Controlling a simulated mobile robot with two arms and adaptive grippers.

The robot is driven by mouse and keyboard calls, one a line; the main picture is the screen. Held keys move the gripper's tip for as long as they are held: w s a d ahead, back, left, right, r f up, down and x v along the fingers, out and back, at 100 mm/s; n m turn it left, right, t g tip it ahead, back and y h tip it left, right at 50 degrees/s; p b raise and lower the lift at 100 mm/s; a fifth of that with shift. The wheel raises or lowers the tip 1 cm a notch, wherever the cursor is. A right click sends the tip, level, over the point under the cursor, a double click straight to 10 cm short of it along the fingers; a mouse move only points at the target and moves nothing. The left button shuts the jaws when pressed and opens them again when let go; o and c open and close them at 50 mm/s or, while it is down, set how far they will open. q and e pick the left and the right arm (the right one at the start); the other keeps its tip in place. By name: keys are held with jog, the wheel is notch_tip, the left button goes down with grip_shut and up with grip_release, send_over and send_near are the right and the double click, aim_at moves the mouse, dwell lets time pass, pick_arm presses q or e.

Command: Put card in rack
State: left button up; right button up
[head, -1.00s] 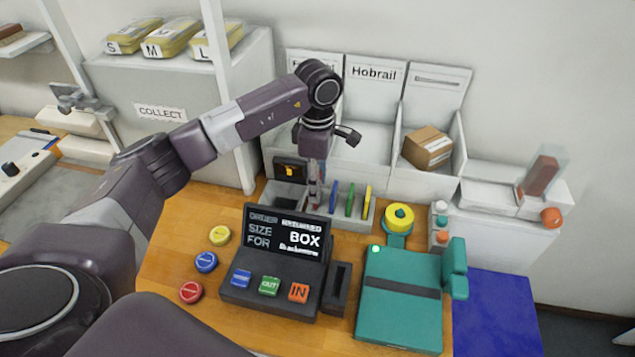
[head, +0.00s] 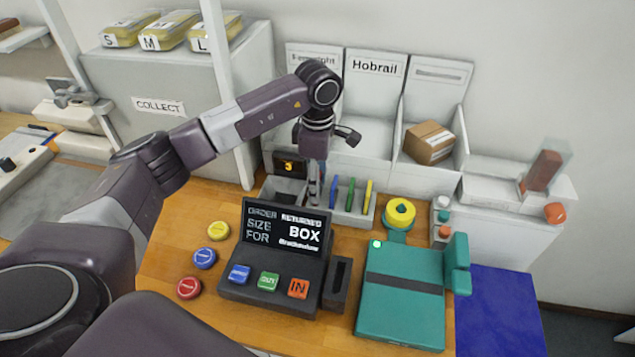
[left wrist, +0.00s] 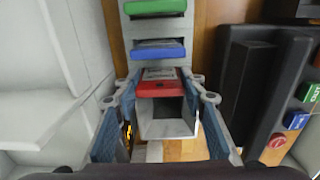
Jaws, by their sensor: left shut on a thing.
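My left gripper (head: 314,198) points down at the left part of the grey card rack (head: 361,221). In the left wrist view my left gripper (left wrist: 160,85) is shut on a red card (left wrist: 160,88), with a finger on each side of it. The red card is in line with a blue card (left wrist: 158,49) and a green card (left wrist: 155,7) in the rack. I cannot tell whether its lower edge is seated in a slot. In the head view the blue card (head: 334,191), green card (head: 350,194) and yellow card (head: 368,197) stand upright. My right gripper is not in view.
A black order terminal (head: 275,255) with a screen and buttons stands in front of the rack. A teal device (head: 401,310) and a yellow roll (head: 400,213) are to its right. White bins (head: 372,140) rise behind. Bare wood shows on the left by several round buttons.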

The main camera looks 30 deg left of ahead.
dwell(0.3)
pick_arm(q)
jog(key=o, duration=1)
jog(key=shift+r+p, duration=2.45)
jog(key=shift+r, duration=2.1)
jog(key=shift+f, duration=0.1)
